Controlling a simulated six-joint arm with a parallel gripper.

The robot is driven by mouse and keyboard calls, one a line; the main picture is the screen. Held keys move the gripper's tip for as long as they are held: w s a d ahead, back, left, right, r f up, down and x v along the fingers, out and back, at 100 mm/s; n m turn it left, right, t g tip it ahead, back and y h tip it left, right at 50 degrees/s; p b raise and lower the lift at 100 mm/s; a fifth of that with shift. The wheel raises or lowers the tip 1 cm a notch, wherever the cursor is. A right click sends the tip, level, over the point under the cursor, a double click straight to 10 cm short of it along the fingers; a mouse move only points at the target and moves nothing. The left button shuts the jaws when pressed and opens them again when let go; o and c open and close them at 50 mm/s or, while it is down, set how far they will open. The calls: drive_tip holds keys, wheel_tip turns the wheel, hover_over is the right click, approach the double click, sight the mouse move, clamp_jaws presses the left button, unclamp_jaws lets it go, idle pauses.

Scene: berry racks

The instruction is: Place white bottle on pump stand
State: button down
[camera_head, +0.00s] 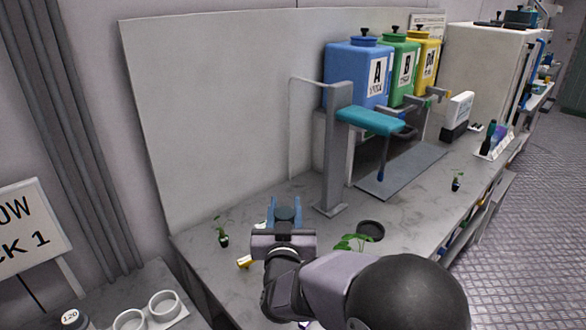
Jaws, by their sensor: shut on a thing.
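My gripper (285,211) is above the left part of the grey bench, with blue fingers pointing away from the camera. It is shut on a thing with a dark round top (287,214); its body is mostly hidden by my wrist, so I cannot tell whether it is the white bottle. A grey post with a teal head (371,121) and a thin dark nozzle looks like the pump stand. It stands behind and to the right of my gripper, apart from it. A flat grey plate (405,177) lies beside the post.
Blue (353,75), green (408,85) and yellow (431,60) tanks stand at the back. A dark round dish (371,231) and small plants (222,238) are near my arm. White cups (163,305) sit at lower left. The bench front edge is at right.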

wheel_tip(320, 180, up, 4)
drive_tip(key=p, duration=0.3)
drive_tip(key=shift+a+f, duration=0.1)
drive_tip(key=s+a+f+b, duration=0.4)
drive_tip(key=s+a, duration=0.6)
drive_tip(key=a, duration=0.1)
drive_tip(key=s+a+f+b, duration=0.2)
drive_tip(key=s+f, duration=0.1)
drive_tip(key=s, duration=0.6)
drive_tip(key=s+a+f+b, duration=0.2)
drive_tip(key=s+f+b, duration=0.1)
drive_tip(key=s, duration=0.5)
drive_tip(key=shift+s+h, duration=0.3)
drive_tip(key=shift+s, duration=0.05)
wheel_tip(320, 180, down, 10)
drive_tip(key=shift+a, duration=0.1)
